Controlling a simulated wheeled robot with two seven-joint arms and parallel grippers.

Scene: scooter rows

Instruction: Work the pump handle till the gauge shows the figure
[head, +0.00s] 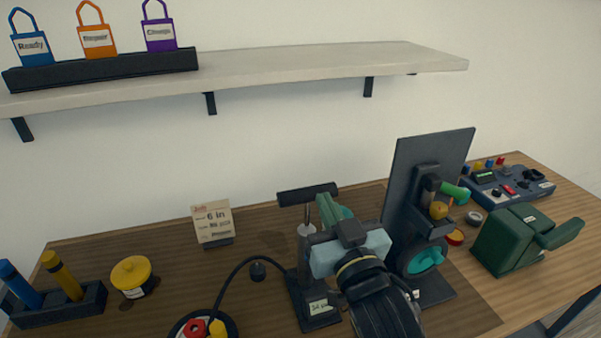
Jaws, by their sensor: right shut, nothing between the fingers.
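The floor pump (307,236) stands on the table at the middle, with a dark T-shaped handle (307,194) on a thin rod and a labelled dark base. My right gripper (327,204) has green fingers, shut and empty, just below and right of the handle; I cannot tell if they touch it. My right wrist hides part of the pump's right side. A black hose runs from the pump to a dark round item (203,326) cut by the bottom edge. I cannot make out a gauge reading. A card (212,221) appears to read "6 in". My left gripper is out of view.
Right of the pump stand an upright dark panel (430,165) with coloured parts, a green box-like device (512,240) and a control box (507,186). At left are a yellow pot (132,276) and a marker holder (60,306). A shelf (300,66) hangs above.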

